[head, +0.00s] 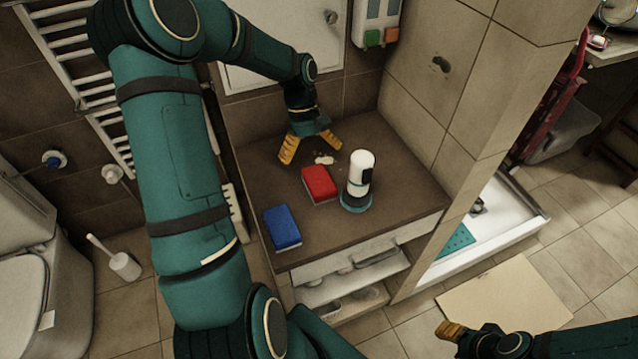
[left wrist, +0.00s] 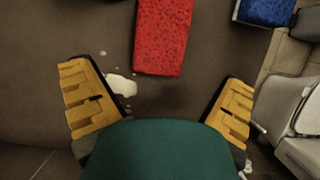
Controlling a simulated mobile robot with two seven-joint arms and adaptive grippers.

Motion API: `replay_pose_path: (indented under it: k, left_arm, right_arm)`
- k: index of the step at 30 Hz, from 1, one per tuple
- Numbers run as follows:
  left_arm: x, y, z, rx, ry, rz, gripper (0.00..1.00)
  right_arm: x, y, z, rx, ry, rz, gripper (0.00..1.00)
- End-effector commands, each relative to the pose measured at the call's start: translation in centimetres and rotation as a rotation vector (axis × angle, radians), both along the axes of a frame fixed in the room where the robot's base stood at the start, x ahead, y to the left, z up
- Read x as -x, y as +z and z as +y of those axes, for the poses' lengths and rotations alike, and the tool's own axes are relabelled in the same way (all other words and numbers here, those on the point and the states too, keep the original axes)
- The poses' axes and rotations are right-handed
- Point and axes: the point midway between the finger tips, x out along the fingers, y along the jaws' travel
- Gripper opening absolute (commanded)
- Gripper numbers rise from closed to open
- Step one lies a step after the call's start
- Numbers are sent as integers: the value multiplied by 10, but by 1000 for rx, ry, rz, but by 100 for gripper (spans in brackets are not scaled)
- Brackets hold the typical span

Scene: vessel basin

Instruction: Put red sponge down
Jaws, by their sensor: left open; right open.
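The red sponge (head: 320,183) lies flat on the brown countertop (head: 345,240), between a blue sponge and a white bottle. It also shows in the left wrist view (left wrist: 163,35), ahead of the fingers and apart from them. My left gripper (head: 313,150) is open and empty just behind the red sponge, with its yellow fingers spread wide; it also shows in the left wrist view (left wrist: 160,105). My right gripper (head: 450,331) is at the lower right, over the floor, away from the counter. Only part of its yellow fingers shows, and nothing is seen in it.
The blue sponge (head: 282,227) lies at the counter's front left. The white bottle (head: 359,182) stands upright on a blue base right of the red sponge. A pale spill (head: 324,160) lies behind the red sponge. A tiled wall (head: 450,90) bounds the counter's right side.

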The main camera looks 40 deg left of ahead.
Motion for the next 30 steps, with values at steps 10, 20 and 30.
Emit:
replay_pose_path:
  k: [10,20,30]
  left_arm:
    - [2,-47,-6,2,-1,2,99]
    - [2,-49,-7,0,0,1,75]
    - [2,-48,-7,0,0,0,45]
  right_arm:
    - [-3,-15,0,1,-2,-7,47]
    - [-3,-14,0,1,-2,-7,47]
    - [-3,-14,0,1,-2,-7,47]
